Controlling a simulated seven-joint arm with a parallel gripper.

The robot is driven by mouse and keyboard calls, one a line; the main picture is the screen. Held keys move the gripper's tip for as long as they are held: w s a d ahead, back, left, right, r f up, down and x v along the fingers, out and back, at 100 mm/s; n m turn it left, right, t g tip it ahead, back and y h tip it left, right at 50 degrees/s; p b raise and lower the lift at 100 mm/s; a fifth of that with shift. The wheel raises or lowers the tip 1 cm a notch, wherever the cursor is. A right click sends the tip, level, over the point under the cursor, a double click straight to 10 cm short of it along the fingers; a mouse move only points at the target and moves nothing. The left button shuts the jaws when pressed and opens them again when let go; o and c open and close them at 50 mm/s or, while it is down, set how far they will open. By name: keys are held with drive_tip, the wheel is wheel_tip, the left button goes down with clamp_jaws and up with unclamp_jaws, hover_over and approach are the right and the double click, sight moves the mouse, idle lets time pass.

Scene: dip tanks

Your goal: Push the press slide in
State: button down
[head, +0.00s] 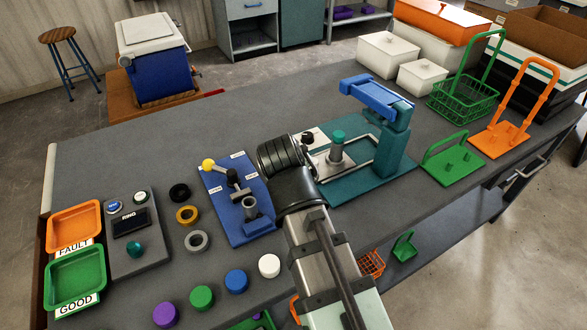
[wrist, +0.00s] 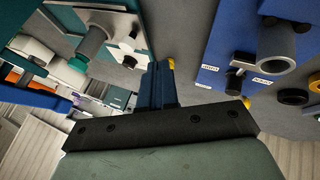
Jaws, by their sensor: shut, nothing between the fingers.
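The press (head: 395,150) has a teal base and column with a blue arm on top. Its slide (head: 318,163) is a pale plate carrying a grey post with a teal cap (head: 338,137); a black knob (head: 307,138) sits at its near-left end. The slide shows upper left in the wrist view, with its grey post (wrist: 95,45). My gripper (wrist: 165,68) is shut and empty, pointing over bare table between the press base and the blue lever board. It is apart from the slide. In the head view my wrist hides the fingers.
The blue lever board (head: 235,200) stands close left of my wrist; it also shows in the wrist view (wrist: 215,75). Coloured discs, including a white one (head: 269,265), lie in front. A green basket (head: 465,98) and holders stand right. Table behind the board is clear.

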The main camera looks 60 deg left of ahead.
sight(341, 161)
drive_tip(key=x, duration=0.7)
drive_tip(key=shift+w+a+f, duration=0.1)
drive_tip(key=w, duration=0.1)
drive_tip(key=w+a, duration=0.1)
drive_tip(key=shift+w+f, duration=0.15)
drive_tip(key=shift+w, duration=0.85)
drive_tip(key=w, duration=1.1)
drive_tip(key=shift+w, duration=0.5)
